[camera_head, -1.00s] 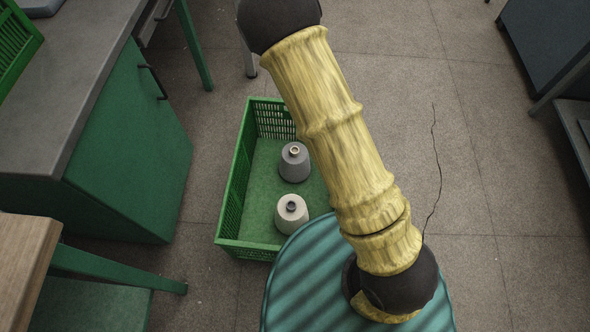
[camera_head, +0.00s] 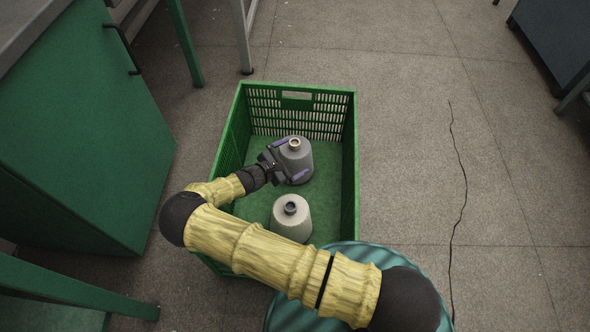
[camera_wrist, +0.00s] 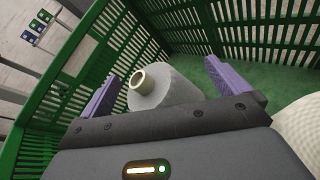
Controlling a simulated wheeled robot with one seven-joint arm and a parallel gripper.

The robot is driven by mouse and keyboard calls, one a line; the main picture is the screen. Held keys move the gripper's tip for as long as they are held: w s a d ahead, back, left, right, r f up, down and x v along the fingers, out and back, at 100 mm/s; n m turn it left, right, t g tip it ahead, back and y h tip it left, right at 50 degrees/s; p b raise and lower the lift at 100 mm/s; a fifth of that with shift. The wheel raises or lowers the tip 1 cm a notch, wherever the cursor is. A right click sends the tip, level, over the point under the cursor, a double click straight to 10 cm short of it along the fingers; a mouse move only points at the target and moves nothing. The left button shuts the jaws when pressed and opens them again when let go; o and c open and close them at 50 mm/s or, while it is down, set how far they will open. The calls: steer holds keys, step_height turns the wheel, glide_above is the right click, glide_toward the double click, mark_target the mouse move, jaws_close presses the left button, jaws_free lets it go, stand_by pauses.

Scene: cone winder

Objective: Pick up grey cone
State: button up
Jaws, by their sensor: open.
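The grey cone (camera_head: 297,160) stands upright in the green crate (camera_head: 350,160), toward its far end. My gripper (camera_head: 290,160) is down in the crate at the cone's left side, with its purple fingers apart, one at the cone's near side and one at its far side. In the wrist view the grey cone (camera_wrist: 165,88) shows between the two open fingers (camera_wrist: 165,85), its tan tube end toward the left. I cannot tell whether either finger touches it.
A cream cone (camera_head: 291,220) stands nearer in the crate; its edge shows in the wrist view (camera_wrist: 299,125). The crate walls rise around both cones. A green cabinet (camera_head: 85,130) stands to the left. Open floor (camera_head: 410,130) lies to the right.

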mark_target(291, 158)
steer(key=a+f, duration=0.1)
steer(key=a+f+n+t+b, duration=0.1)
steer(key=f, duration=0.1)
steer(key=a+f+n+t, duration=0.1)
steer(key=shift+w+a+f+y+b, duration=0.1)
steer(key=shift+w+f+y+b, duration=0.1)
steer(key=shift+f+y+b, duration=0.15)
steer(key=shift+r, duration=0.15)
steer(key=shift+b+x, duration=0.6)
steer(key=shift+x, duration=0.35)
steer(key=shift+w, duration=0.2)
